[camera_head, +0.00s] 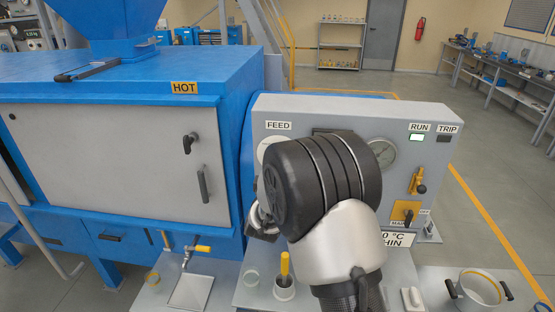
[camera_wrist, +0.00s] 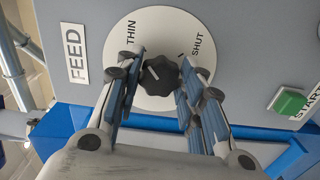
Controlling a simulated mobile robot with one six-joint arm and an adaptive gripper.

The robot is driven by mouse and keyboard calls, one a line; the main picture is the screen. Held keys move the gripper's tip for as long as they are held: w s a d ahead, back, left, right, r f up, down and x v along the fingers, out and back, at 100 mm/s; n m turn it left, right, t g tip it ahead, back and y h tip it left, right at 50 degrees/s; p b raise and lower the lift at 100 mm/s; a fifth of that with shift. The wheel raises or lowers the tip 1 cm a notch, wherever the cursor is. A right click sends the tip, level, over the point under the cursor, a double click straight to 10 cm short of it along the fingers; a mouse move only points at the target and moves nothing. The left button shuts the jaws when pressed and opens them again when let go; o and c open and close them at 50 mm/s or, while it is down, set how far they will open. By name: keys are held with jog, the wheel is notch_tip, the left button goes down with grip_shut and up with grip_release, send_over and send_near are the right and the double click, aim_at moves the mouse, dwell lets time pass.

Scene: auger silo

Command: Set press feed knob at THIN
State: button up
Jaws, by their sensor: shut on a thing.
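The press feed knob (camera_wrist: 159,75) is black and lobed, in the middle of a round white dial plate (camera_wrist: 165,28) in the wrist view. THIN is printed at the dial's upper left and SHUT at its upper right. A small pale mark on the knob points up and left, roughly toward the THIN side; its exact alignment is hard to tell. My gripper (camera_wrist: 160,78) has one finger on each side of the knob and is shut on it. In the head view the dial (camera_head: 265,149) shows only in part below the FEED label (camera_head: 278,126); my arm hides the knob.
A green START button (camera_wrist: 288,102) is right of the dial in the wrist view. On the grey panel (camera_head: 300,105) are a gauge (camera_head: 381,152), a lit RUN lamp (camera_head: 417,138) and a yellow lever (camera_head: 417,184). A yellow-handled tool (camera_head: 285,265) stands in a cup below. The blue press is on the left.

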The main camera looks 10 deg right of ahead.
jog(key=shift+n, duration=0.4)
jog(key=o, duration=1.1)
jog(key=shift+c, duration=0.2)
jog(key=shift+s, duration=0.1)
jog(key=v, duration=1.2)
jog(key=shift+r, duration=0.1)
